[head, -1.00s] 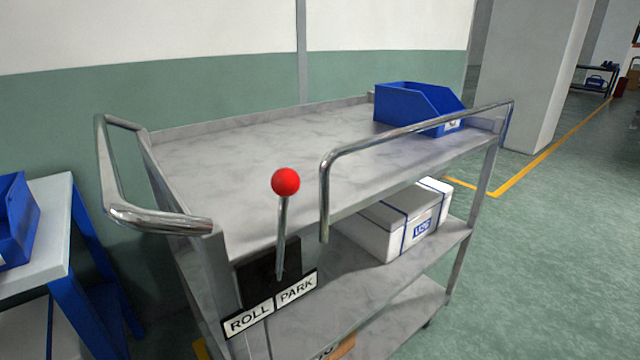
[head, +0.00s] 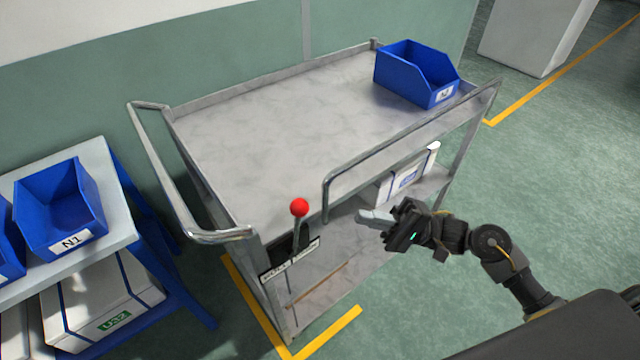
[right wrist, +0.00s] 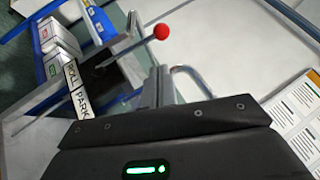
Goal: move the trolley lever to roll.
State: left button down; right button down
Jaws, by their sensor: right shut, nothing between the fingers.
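The trolley (head: 250,130) is a grey metal cart with tubular rails. Its lever (head: 297,232) has a red ball knob (head: 299,207) and stands in a dark slot at the near end. The label plate (head: 290,261) lies below it; the right wrist view reads ROLL (right wrist: 72,77) and PARK (right wrist: 82,104). The lever stands toward the PARK half. My right gripper (head: 360,216) is shut and empty, to the right of the knob and apart from it. In the right wrist view the knob (right wrist: 161,32) shows beyond the fingertips. My left gripper is out of view.
A curved side rail (head: 400,135) runs along the trolley beside my right gripper. A blue bin (head: 430,98) stands on the top deck, a white box (head: 405,180) below. A blue-legged table (head: 125,215) with bins is at the left.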

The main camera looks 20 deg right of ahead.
aim_at(297, 232)
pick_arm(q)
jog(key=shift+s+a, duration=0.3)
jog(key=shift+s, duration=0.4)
pick_arm(e)
jog(key=shift+d+r, duration=0.15)
jog(key=shift+r, duration=0.1)
